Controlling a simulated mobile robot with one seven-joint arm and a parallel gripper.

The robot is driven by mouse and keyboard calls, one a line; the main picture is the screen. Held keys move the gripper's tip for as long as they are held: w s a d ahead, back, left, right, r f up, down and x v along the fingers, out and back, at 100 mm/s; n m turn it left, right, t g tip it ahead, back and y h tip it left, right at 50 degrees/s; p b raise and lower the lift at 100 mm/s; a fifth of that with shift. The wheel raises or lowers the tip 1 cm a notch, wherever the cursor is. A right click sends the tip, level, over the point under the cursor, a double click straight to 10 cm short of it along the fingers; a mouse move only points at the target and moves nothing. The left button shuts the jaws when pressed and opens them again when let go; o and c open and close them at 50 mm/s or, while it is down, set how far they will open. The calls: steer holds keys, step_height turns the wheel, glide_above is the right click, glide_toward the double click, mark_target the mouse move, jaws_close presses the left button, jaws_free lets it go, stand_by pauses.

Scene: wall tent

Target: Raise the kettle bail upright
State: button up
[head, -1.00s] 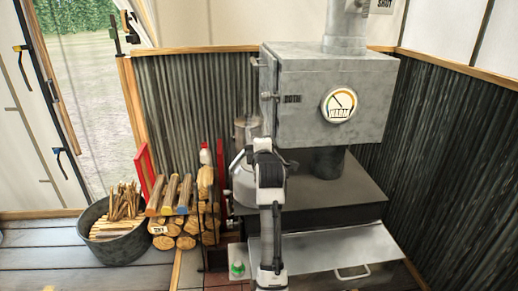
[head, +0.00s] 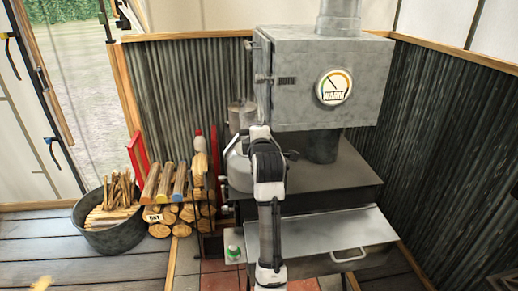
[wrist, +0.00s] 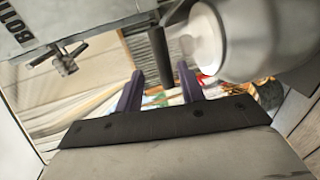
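The grey metal kettle (head: 238,168) stands on the stove's lower left top in the head view, its right part hidden behind my arm. In the wrist view its rounded body (wrist: 270,38) fills the upper right, with a pale round end facing left. A dark bar (wrist: 156,52), which looks like the bail's grip, sits just ahead of and between my fingertips. My gripper (wrist: 160,70) is open, its two purple fingers apart on either side of that bar's line. I cannot tell whether they touch it. The gripper is hidden behind my arm in the head view.
The stove's upper box (head: 310,80) with a gauge rises right behind the kettle; a latch (wrist: 65,60) shows close by. Stacked firewood (head: 178,200) and a metal tub (head: 112,232) stand left. A tray with a handle (head: 320,238) juts out in front.

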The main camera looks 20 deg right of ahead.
steer(key=b+v, duration=0.1)
steer(key=v, duration=0.7)
steer(key=shift+s+b, duration=0.2)
steer(key=shift+b, duration=0.1)
steer(key=shift+r, duration=0.1)
